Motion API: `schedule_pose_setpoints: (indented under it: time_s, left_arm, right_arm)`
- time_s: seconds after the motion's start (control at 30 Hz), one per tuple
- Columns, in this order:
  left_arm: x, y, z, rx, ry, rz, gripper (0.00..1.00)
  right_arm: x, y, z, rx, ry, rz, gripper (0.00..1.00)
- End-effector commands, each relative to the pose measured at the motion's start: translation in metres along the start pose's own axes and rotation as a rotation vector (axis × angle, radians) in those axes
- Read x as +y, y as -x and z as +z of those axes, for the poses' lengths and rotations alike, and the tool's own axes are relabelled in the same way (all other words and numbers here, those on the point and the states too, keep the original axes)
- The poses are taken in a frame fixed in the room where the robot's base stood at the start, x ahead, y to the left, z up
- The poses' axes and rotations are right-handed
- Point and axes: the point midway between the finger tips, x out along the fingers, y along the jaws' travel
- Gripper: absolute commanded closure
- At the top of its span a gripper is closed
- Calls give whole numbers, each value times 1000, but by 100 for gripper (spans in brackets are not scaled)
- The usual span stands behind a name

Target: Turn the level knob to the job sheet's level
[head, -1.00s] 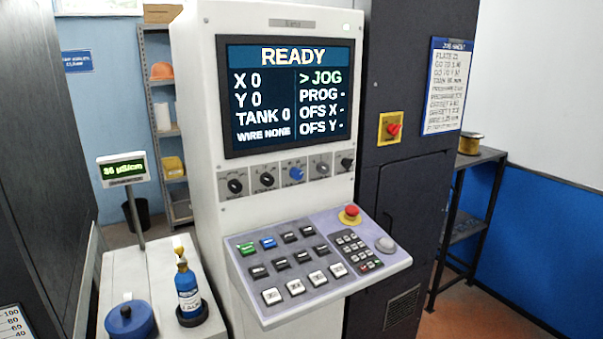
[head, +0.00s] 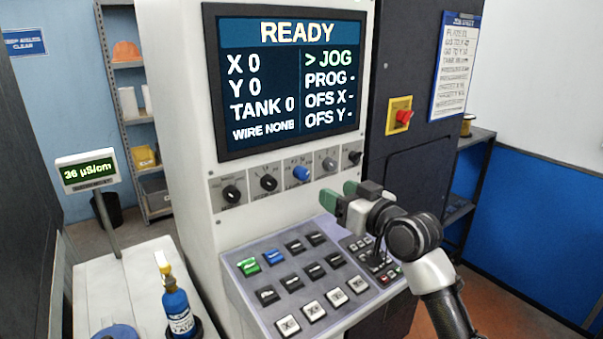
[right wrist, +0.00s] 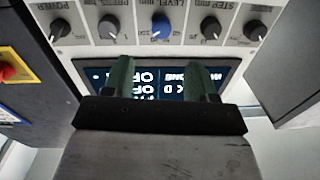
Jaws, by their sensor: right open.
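The level knob (head: 301,174) is the blue knob in the middle of the row under the screen. It also shows in the right wrist view (right wrist: 161,27), upside down, beside the label LEVEL. The job sheet (head: 455,68) hangs on the dark cabinet at the right; its lines are too small to read surely. My right gripper (head: 338,195) is open and empty, in front of the panel, to the right of and a little below the blue knob in the head view. In the right wrist view its two green fingers (right wrist: 161,75) are apart, clear of the knob. My left gripper is not shown.
Black knobs (head: 268,182) and a grey knob (head: 328,164) flank the blue one closely. The screen (head: 290,80) above reads READY, TANK 0. The sloped keypad (head: 300,275) juts out below. A red switch (head: 403,117) is at the right. A blue bottle (head: 177,305) stands left.

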Motion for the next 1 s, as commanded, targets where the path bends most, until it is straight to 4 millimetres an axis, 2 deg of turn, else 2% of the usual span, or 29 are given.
schedule_pose_setpoints:
  time_s: [0.1, 0.23, 0.37, 0.5, 0.67, 1.0]
  left_arm:
    - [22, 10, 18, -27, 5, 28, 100]
    - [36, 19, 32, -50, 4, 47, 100]
    - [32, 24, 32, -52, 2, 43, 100]
    - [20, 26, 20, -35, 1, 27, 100]
    - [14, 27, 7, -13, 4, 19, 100]
    - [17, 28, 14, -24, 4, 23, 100]
  right_arm:
    - [-2, -21, -3, -2, -3, -2, 43]
    - [-2, -46, -3, -4, -2, -2, 43]
    - [-1, -68, -2, -3, -1, 0, 43]
    - [-1, -85, -1, -3, 0, -1, 43]
    - [-2, -95, 0, -3, 1, -1, 43]
    - [-1, -98, 1, -3, 1, 0, 43]
